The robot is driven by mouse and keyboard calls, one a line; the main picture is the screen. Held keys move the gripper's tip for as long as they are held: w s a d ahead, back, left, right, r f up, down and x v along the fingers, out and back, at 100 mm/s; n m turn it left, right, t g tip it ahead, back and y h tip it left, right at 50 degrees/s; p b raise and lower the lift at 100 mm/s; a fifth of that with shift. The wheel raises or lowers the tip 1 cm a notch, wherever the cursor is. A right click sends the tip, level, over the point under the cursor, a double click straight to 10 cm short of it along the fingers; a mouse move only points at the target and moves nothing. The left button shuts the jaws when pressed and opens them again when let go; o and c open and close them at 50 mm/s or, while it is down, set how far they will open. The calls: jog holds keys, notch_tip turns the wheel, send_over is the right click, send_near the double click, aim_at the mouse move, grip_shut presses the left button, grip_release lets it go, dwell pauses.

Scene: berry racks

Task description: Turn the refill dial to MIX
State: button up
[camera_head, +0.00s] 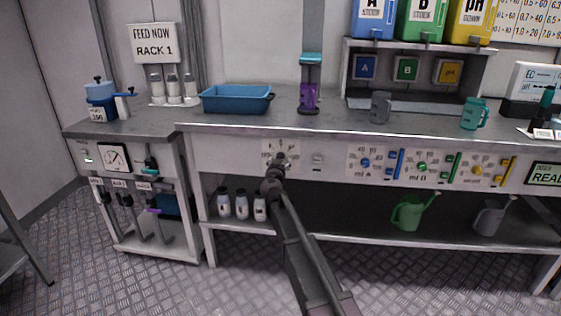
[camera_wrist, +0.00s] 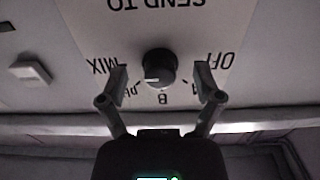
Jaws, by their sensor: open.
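The dial (camera_wrist: 160,68) is a dark round knob on a white label panel (camera_wrist: 150,32), which reads SEND TO and is upside down in the wrist view. Around it are the marks MIX, pH, B, A and OFF.
A pale switch (camera_wrist: 30,70) sits beside the label panel. Blue, green and yellow dials (camera_head: 422,167) are further right on the bench front. White bottles (camera_head: 242,206) are on the shelf below.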

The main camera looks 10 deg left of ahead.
jog(key=s, duration=1.1)
jog(key=shift+s+a, duration=0.2)
jog(key=s+d+f+m+g+h, duration=0.1)
jog(key=s+d+f+g+h, duration=0.15)
jog(key=d, duration=0.55)
jog(key=s+d+f+m+g+h, duration=0.1)
jog(key=s+d+f+g, duration=0.25)
jog(key=d, duration=0.45)
jog(key=s+d+f+m+g+h, duration=0.2)
jog(key=s+d+f+g, duration=0.15)
jog(key=d, duration=0.45)
jog(key=s+d+f+n+g+y, duration=0.2)
jog(key=s+f+g+y, duration=0.15)
jog(key=s, duration=0.65)
jog(key=s+d+f+n+g+y, duration=0.25)
jog(key=s+f+g, duration=0.25)
jog(key=s, duration=0.5)
notch_tip(320, 180, up, 36)
jog(key=p, duration=3.7)
jog(key=shift+r, duration=0.2)
jog(key=shift+a, duration=0.1)
